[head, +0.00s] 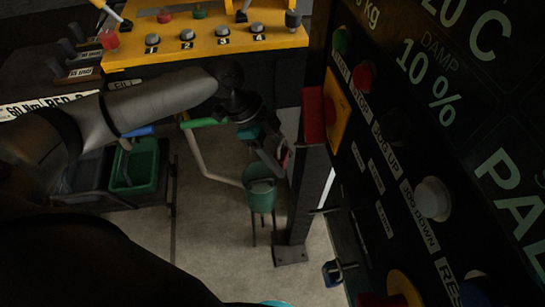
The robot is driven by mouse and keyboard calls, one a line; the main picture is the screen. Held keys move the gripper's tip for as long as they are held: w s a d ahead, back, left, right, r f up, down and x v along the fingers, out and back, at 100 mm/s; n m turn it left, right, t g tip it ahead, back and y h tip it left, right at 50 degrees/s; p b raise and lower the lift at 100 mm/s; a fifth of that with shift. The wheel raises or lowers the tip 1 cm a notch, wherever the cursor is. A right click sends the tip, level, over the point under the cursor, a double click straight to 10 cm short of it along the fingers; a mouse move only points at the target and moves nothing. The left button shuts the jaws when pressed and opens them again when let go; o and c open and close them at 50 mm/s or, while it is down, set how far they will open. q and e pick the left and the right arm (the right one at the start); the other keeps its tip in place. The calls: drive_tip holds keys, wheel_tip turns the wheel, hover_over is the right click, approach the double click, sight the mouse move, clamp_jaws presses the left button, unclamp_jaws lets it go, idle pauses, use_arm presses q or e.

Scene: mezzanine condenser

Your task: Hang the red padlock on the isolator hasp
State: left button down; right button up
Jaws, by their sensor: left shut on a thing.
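My left gripper (275,150) hangs in the middle of the view, left of the dark post, with its fingers pointing down and right. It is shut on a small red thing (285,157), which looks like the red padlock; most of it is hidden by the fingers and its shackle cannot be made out. I cannot clearly make out the hasp. The held thing is left of and below this plate, apart from it in the picture. My right gripper is not in view.
A dark control panel (400,128) with buttons fills the right side. A dark post (300,205) stands beside the gripper. A green bucket (260,195) is below. A yellow console (205,45) is at the back, a green bin (135,165) at left.

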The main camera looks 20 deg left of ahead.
use_arm(q)
drive_tip(key=w+d+f+b, duration=0.1)
drive_tip(key=w+d+b, duration=0.1)
drive_tip(key=d, duration=0.3)
drive_tip(key=shift+w+f, duration=0.15)
drive_tip(key=shift+w, duration=0.55)
idle(0.5)
drive_tip(key=shift+c, duration=0.8)
unclamp_jaws()
drive_tip(key=shift+f, duration=0.1)
drive_tip(key=shift+a, duration=0.1)
